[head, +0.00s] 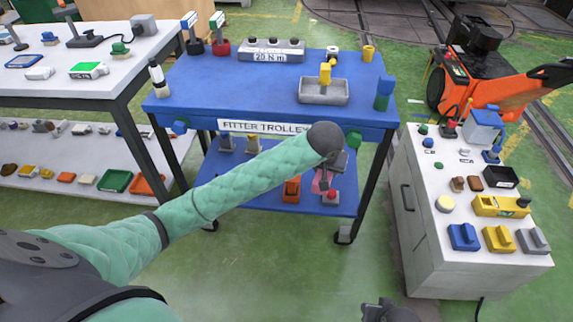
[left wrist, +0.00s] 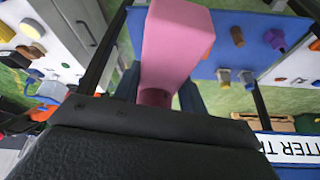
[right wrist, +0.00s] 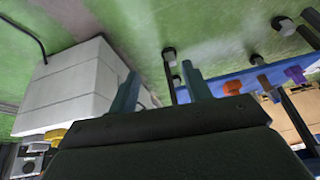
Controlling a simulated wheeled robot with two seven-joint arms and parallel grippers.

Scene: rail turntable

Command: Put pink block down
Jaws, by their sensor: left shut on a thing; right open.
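The pink block (left wrist: 178,45) fills the upper middle of the left wrist view, between the fingers of my left gripper (left wrist: 158,92), which is shut on it. In the head view the pink block (head: 319,184) shows small below my left gripper (head: 327,172), in front of the blue lower shelf of the fitter trolley (head: 262,195). Part of the block is hidden by the gripper, and I cannot tell whether it touches the shelf. My right gripper (right wrist: 160,88) is open and empty; its tip shows at the bottom edge of the head view (head: 382,312).
The lower shelf holds an orange block (head: 291,190) just left of the pink block, and several other things. The trolley's blue top (head: 225,85) overhangs it and carries a grey tray (head: 323,98). A white cabinet (head: 435,225) stands at the right, a white table (head: 110,55) at the left.

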